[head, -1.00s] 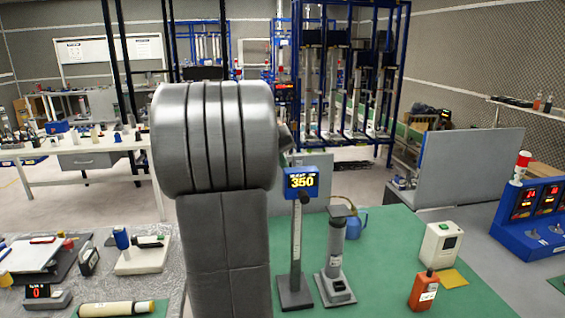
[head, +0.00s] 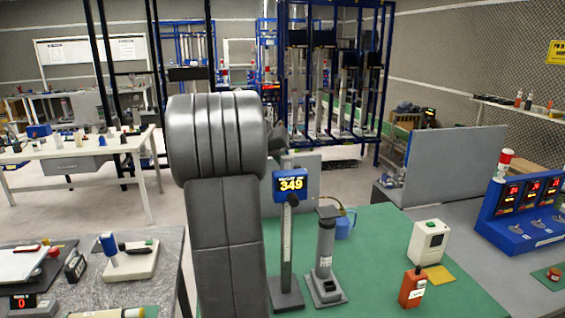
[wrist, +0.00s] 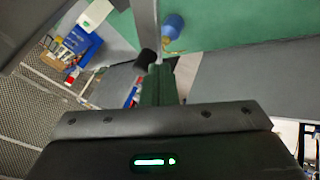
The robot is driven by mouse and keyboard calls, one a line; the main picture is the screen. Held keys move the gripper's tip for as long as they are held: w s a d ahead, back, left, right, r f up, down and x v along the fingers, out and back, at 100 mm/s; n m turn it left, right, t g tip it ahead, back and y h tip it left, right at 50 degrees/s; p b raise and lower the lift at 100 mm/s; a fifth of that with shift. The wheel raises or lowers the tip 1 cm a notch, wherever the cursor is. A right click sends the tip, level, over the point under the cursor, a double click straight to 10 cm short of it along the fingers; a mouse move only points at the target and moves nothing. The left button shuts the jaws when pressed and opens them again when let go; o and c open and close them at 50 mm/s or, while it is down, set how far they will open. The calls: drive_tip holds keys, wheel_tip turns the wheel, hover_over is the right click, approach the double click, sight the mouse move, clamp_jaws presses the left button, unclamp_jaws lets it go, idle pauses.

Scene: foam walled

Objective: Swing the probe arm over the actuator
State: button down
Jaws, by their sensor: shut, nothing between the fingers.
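A height gauge with a blue display (head: 290,184) reading 349 stands on the green bench top. A dark piece (head: 291,201) juts out just below the display; I cannot tell for certain that it is the probe arm. The actuator, a grey upright cylinder (head: 326,245) with a dark cap, stands on its own base just right of the gauge, apart from it. My gripper (wrist: 160,80) is shut and empty in the wrist view. In the head view my own arm mostly hides it, near the display; contact cannot be told.
A blue console (head: 520,212) is at the far right. Green bench between is clear.

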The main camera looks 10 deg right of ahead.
drive_tip(key=shift+s+d, duration=0.2)
drive_tip(key=shift+d, duration=0.3)
drive_tip(key=shift+s+d, duration=0.2)
drive_tip(key=shift+d, duration=0.25)
drive_tip(key=m+g, duration=0.1)
drive_tip(key=d+m+g, duration=0.1)
drive_tip(key=m, duration=0.1)
drive_tip(key=shift+s+d, duration=0.2)
drive_tip(key=shift+s, duration=0.15)
drive_tip(key=shift+s+d, duration=0.95)
drive_tip(key=shift+s, duration=0.25)
drive_tip(key=v, duration=1.3)
drive_tip(key=shift+a+r+b, duration=0.25)
drive_tip(key=shift+a+b, duration=0.1)
drive_tip(key=shift+b, duration=0.1)
